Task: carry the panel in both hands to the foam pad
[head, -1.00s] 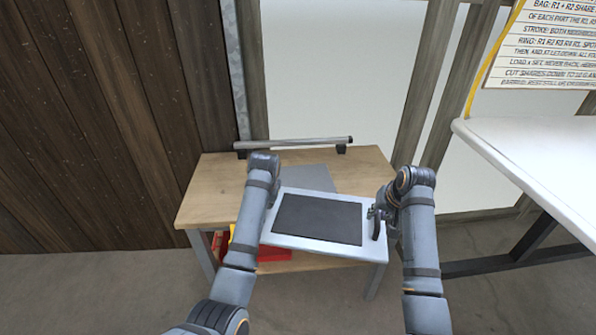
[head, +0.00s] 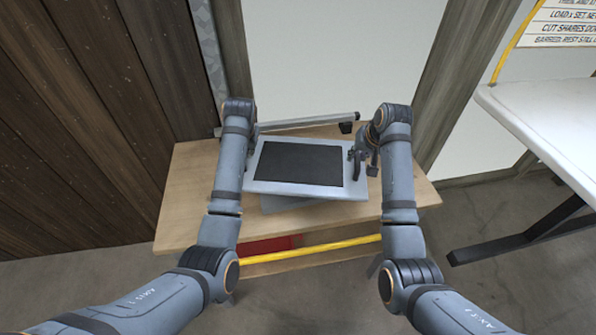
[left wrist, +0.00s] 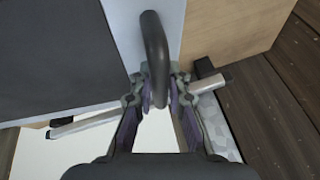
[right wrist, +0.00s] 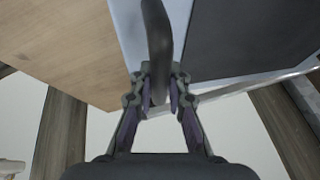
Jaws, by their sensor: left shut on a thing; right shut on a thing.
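The panel (head: 298,165) is a light grey plate with a black inset and a dark handle at each side. It is over the wooden table, roughly level. My left gripper (left wrist: 160,95) is shut on its left handle (left wrist: 154,45); in the head view my arm mostly hides this grip. My right gripper (head: 357,160) is shut on the right handle (right wrist: 157,40). A flat grey pad (head: 281,204), which looks like the foam pad, lies on the table, mostly hidden under the panel. I cannot tell whether panel and pad touch.
The wooden table (head: 190,195) has a grey bar (head: 310,121) along its back. A yellow bar (head: 320,249) and a red item (head: 268,244) show below its front edge. A white table (head: 560,130) stands at right; a dark plank wall (head: 70,120) is at left.

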